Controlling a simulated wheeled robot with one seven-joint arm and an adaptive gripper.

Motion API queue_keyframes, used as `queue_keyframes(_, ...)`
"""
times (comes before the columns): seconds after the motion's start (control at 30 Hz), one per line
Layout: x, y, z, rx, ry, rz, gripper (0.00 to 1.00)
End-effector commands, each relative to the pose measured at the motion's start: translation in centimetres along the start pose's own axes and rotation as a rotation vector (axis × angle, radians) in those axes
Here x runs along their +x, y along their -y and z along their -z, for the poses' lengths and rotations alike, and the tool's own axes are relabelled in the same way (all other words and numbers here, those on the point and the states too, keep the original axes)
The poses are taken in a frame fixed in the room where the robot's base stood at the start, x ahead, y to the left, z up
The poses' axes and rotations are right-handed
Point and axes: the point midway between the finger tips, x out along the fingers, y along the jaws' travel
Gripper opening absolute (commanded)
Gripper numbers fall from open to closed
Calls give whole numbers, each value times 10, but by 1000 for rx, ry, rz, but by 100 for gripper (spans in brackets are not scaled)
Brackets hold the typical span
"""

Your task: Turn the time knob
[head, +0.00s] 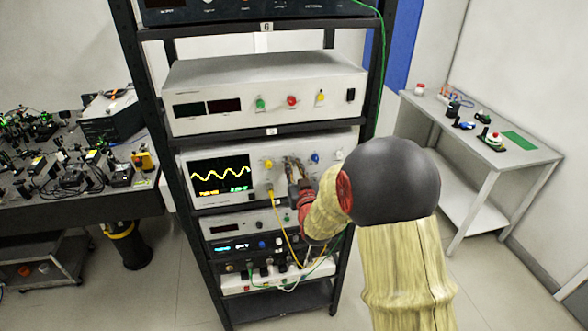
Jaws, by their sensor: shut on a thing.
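An oscilloscope (228,171) with a yellow wave on its dark screen (221,174) sits on the middle shelf of the rack. A yellow knob (268,164) and a blue knob (315,158) show on its front panel. My gripper (292,165) is at this panel, between the yellow and blue knobs, with its fingers pointing at the panel. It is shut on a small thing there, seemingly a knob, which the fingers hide. No label is readable, so I cannot tell by sight which knob is the time knob.
The black rack (175,150) has a grey instrument (262,95) above and smaller units below. A yellow cable (276,212) hangs from the oscilloscope beside my gripper. An optics table (75,205) stands left, a white side table (515,155) right.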

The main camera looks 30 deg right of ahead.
Motion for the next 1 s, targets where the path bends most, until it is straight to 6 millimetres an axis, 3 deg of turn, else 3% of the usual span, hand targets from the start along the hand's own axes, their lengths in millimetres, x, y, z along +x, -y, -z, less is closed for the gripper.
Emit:
queue_keyframes(0.43, 0, 0, -1, 31, 0, 1, 0)
queue_keyframes(0.47, 0, 0, -1, 31, 0, 1, 18)
queue_keyframes(0.5, 0, 0, -1, 31, 0, 1, 20)
queue_keyframes(0.77, 0, 0, 0, 31, -1, 0, 35)
queue_keyframes(1.0, 0, 0, 0, 31, -1, 0, 35)
